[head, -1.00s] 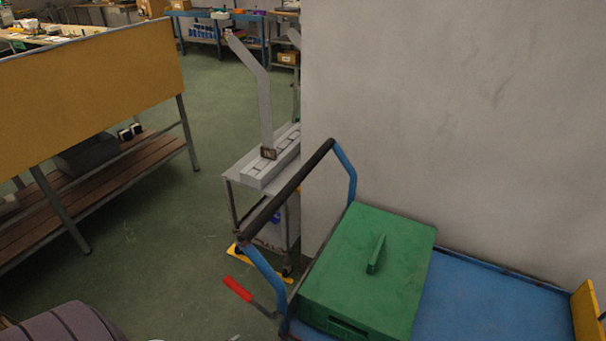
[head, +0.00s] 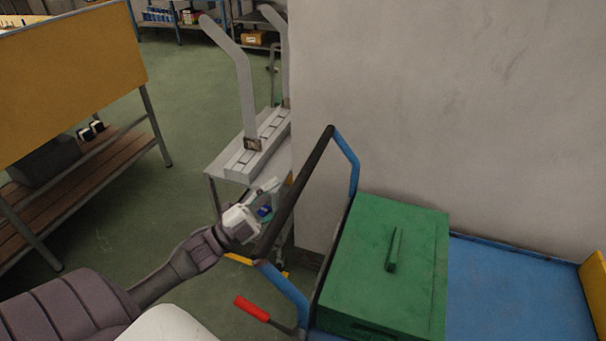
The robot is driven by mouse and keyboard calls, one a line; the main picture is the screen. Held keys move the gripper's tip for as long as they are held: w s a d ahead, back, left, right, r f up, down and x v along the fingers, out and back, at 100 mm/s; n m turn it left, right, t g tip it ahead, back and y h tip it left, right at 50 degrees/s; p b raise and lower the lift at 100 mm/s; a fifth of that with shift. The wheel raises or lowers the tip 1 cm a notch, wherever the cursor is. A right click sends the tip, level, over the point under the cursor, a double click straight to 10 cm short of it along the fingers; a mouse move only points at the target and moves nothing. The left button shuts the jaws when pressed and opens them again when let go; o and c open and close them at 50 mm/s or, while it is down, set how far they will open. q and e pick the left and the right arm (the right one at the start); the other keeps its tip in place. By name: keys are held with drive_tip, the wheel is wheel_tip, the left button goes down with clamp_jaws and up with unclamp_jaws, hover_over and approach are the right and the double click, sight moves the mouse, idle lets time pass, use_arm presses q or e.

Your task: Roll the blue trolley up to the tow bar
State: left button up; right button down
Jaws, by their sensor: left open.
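The blue trolley (head: 520,287) stands at the lower right along a pale wall, with a green lidded box (head: 385,265) on its deck. Its push handle has a black grip bar (head: 296,190) on blue uprights, and a red-tipped lever (head: 252,309) sticks out low at this end. My left gripper (head: 268,199) is open just left of the grip bar, near its middle; I cannot tell whether it touches. My right gripper is not in view. I cannot make out a tow bar for certain.
A grey stand (head: 223,160) with upright bent boards is just beyond the handle, by the wall corner. The pale wall (head: 430,100) closes the far side. A yellow-panelled bench (head: 70,75) is at the left. Green floor (head: 190,85) is open between bench and stand.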

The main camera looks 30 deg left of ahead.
sight(303, 178)
use_arm(q)
drive_tip(key=x, duration=0.6)
drive_tip(key=shift+p, duration=0.35)
drive_tip(key=shift+w+d+r, duration=0.15)
drive_tip(key=shift+w, duration=0.3)
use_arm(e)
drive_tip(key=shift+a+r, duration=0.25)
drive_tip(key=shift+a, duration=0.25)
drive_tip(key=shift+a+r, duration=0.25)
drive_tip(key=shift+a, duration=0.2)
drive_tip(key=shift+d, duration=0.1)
use_arm(q)
clamp_jaws()
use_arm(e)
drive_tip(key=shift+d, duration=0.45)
